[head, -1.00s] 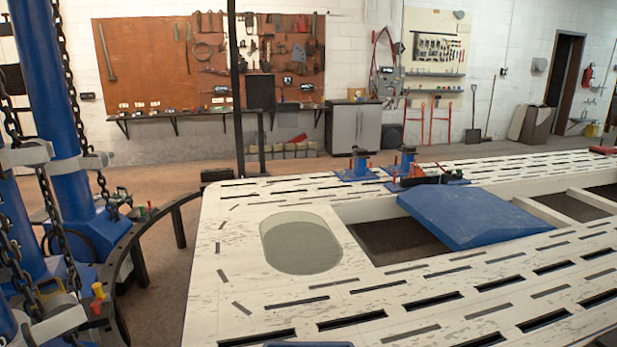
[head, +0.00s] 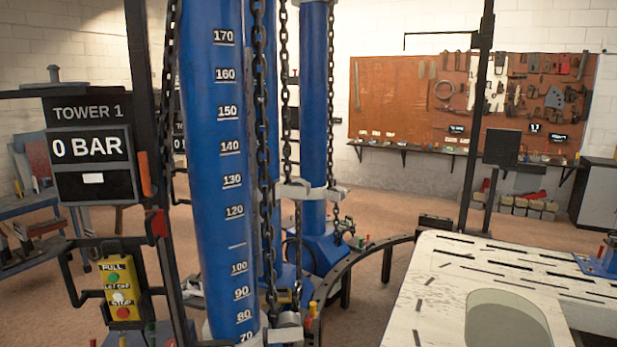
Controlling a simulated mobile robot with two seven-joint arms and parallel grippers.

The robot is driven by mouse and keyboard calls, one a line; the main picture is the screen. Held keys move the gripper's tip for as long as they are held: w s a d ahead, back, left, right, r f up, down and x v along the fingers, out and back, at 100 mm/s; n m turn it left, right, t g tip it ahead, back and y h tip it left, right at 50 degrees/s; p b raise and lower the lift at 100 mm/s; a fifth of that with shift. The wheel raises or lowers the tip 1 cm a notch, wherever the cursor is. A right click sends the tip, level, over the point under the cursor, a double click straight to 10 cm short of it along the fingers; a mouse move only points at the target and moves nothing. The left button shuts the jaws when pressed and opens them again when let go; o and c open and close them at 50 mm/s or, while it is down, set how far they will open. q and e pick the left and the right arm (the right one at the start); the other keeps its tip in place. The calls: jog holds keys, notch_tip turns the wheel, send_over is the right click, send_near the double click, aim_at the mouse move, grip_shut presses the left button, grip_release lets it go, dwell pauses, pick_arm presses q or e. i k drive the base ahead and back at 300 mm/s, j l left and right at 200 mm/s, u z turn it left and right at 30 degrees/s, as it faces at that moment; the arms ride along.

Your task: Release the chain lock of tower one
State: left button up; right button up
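A black sign reading TOWER 1 (head: 88,112) stands at the left, above a gauge display reading 0 BAR (head: 88,148). To its right, a thick blue column (head: 215,180) carries a white scale from 170 down to 70. A dark chain (head: 265,160) hangs along its right side to a grey metal fitting (head: 285,330) at the bottom edge. Whether that fitting is the chain lock, and whether it is engaged, I cannot tell. A small red and yellow part (head: 312,318) sits beside it. The column's lower end is out of frame. Neither of my grippers shows.
A yellow control box (head: 120,292) with green and red buttons hangs at the lower left. Other blue columns (head: 313,110) with chains stand behind. A curved black rail (head: 372,258) runs to the white slotted bench (head: 435,290) at right. Floor between is open.

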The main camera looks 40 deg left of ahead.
aim_at(149, 190)
jog(key=u, duration=2.15)
